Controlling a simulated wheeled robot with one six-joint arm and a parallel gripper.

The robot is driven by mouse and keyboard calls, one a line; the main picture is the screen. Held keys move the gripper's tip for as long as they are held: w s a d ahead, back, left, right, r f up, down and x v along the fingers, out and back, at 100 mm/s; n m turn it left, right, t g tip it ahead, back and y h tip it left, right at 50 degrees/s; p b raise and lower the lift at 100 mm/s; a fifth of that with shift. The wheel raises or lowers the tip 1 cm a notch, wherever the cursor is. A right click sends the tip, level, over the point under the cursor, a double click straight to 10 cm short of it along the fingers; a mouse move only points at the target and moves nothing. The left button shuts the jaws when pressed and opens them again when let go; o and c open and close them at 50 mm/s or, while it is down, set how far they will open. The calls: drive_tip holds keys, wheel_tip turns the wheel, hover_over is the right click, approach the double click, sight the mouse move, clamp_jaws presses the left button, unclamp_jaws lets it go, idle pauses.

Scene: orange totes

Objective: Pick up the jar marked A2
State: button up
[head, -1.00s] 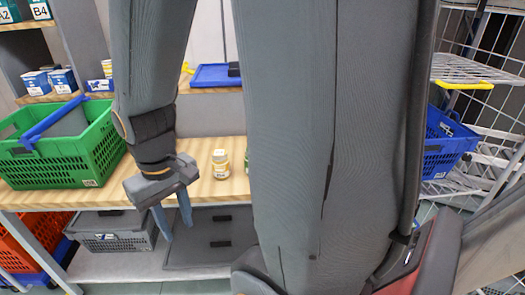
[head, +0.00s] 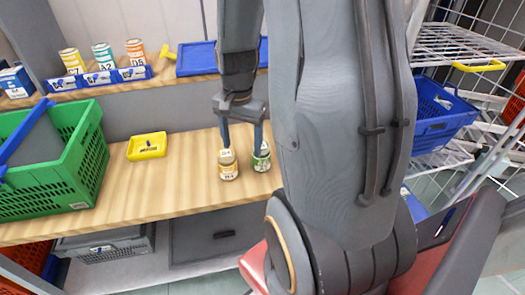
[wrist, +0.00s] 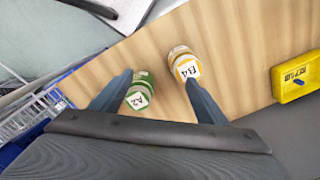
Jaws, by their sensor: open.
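A green jar with a white label reading A2 in the wrist view (wrist: 138,95) stands on the wooden table. It also shows in the head view (head: 262,160), partly behind a finger. A yellow-orange jar marked B4 (wrist: 185,66) stands beside it, to its left in the head view (head: 228,168). My gripper (head: 242,146) is open and empty, pointing down at the two jars. One finger overlaps each jar in the head view. In the wrist view (wrist: 158,78) the left finger is beside the A2 jar. I cannot tell whether the fingers touch them.
A yellow tray (head: 147,147) and a green crate (head: 92,150) stand left on the table. On the shelf behind are a teal can marked A2 (head: 103,58), yellow and orange cans, and a blue tray (head: 198,60). The table between yellow tray and jars is clear.

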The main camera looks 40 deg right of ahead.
sight(261, 157)
drive_tip(key=d+m, duration=0.2)
drive_tip(key=d, duration=0.1)
drive_tip(key=d+f+m, duration=0.1)
drive_tip(key=d+m, duration=0.1)
drive_tip(key=d, duration=0.1)
drive_tip(key=shift+f+p, duration=0.2)
drive_tip(key=shift+p, duration=0.15)
drive_tip(key=shift+d+f+m, duration=0.2)
drive_tip(key=shift+d+m, duration=0.05)
drive_tip(key=shift+m, duration=0.15)
drive_tip(key=f, duration=0.2)
drive_tip(key=f+p, duration=0.1)
drive_tip(key=f, duration=0.3)
drive_tip(key=shift+s+f+p, duration=0.2)
drive_tip(key=shift+s+p, duration=0.05)
drive_tip(key=shift+p, duration=0.05)
drive_tip(key=shift+w+f, duration=0.1)
drive_tip(key=shift+f, duration=0.5)
drive_tip(key=c, duration=1.4)
